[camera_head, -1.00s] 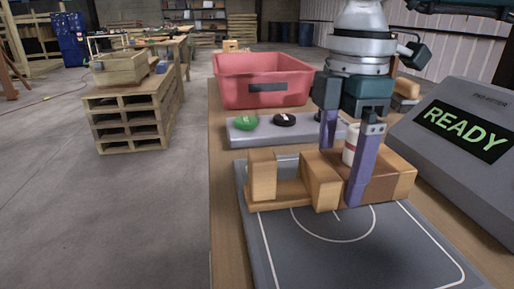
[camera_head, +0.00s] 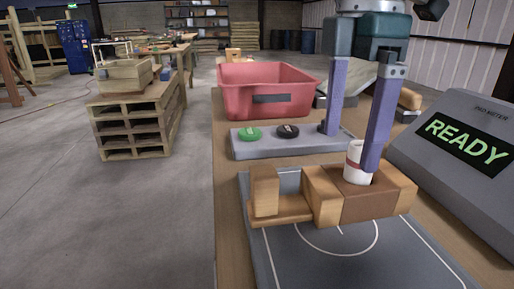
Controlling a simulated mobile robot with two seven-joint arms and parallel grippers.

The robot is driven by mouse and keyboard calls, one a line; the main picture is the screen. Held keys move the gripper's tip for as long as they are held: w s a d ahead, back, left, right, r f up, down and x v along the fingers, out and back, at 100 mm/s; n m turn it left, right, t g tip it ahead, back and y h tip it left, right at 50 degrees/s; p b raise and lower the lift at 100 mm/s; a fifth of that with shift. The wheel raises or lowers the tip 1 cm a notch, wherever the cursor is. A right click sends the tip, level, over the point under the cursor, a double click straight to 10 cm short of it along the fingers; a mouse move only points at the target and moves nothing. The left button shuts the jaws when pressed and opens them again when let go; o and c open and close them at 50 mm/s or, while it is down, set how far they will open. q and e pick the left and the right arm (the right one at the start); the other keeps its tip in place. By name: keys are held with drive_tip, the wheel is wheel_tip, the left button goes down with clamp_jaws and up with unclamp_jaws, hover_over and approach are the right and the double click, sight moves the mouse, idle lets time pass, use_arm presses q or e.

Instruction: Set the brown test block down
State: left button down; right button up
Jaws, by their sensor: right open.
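The brown test block (camera_head: 368,204) sits in a light wooden holder (camera_head: 322,195) on the grey marked board (camera_head: 345,262). A white cylinder with a red band (camera_head: 356,168) stands upright at the block's top; its base is partly hidden. My right gripper (camera_head: 351,148) is open above the block. Its near purple finger overlaps the cylinder's right side in the picture; I cannot tell whether they touch. Its far finger shows behind, over the grey button panel. My left gripper is not in view.
The grey panel (camera_head: 270,150) carries a green button (camera_head: 249,133) and a black button (camera_head: 288,131). A red bin (camera_head: 267,104) stands behind it. A grey meter (camera_head: 463,160) reading READY is at right. The front of the board is bare.

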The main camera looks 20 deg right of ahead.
sight(341, 178)
wheel_tip(341, 178, up, 5)
idle(2.2)
